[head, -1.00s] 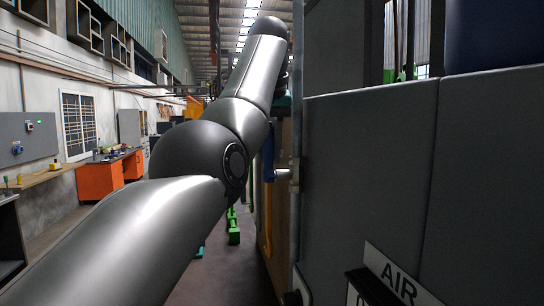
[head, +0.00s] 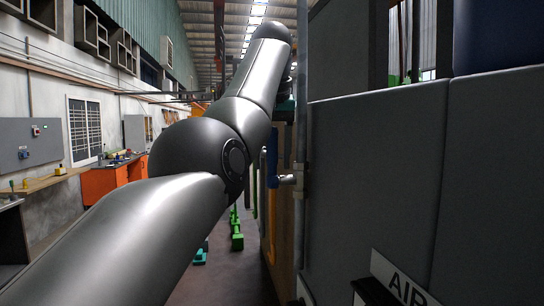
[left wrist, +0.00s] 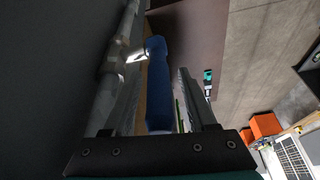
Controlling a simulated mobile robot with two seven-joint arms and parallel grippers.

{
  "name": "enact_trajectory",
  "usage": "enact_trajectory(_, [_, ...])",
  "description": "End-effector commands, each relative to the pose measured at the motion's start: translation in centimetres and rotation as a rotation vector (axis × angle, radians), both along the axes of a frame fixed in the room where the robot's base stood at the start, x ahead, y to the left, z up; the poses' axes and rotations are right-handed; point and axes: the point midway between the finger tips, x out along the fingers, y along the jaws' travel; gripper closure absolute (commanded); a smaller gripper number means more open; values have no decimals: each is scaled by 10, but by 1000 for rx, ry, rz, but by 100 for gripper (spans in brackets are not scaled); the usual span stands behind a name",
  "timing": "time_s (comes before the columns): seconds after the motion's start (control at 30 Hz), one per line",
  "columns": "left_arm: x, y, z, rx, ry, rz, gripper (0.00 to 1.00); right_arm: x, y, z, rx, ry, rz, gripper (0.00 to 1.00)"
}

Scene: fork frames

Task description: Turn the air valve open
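The air valve has a blue lever handle (head: 272,163) hanging roughly upright beside a silver valve body (head: 288,179) on a vertical grey pipe (head: 303,120). In the left wrist view the blue handle (left wrist: 159,90) stands between the two fingers of my left gripper (left wrist: 160,76). The fingers are apart, with narrow gaps on both sides of the handle, so the gripper looks open around it. In the head view my left arm hides most of this gripper. An AIR sign (head: 402,285) is at the lower right. My right gripper is not in view.
A large dark grey panelled cabinet (head: 385,185) fills the right side, close to the pipe. Orange workbenches (head: 104,180) stand along the left wall. Green objects (head: 237,240) stand on the floor of the aisle, which is otherwise largely clear.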

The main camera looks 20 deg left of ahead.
Motion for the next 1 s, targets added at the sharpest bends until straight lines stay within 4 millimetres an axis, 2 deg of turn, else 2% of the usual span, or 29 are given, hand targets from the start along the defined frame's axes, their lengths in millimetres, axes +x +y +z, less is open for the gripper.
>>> enact_trajectory(0.2, [0, 0, 2, 1, -1, -1, 43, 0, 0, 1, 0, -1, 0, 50])
enact_trajectory(0.33, [-4, -2, 13, 1, -1, -1, 43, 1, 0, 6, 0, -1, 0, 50])
enact_trajectory(0.47, [-13, -5, 39, 2, -4, 0, 43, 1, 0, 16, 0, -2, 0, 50])
enact_trajectory(0.73, [-36, -15, 102, 1, -2, -1, 43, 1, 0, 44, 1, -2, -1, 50])
enact_trajectory(0.9, [-46, -19, 127, 1, -1, -2, 43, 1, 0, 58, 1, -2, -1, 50])
enact_trajectory(1.0, [-49, -20, 136, 0, 0, -1, 43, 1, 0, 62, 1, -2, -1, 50])
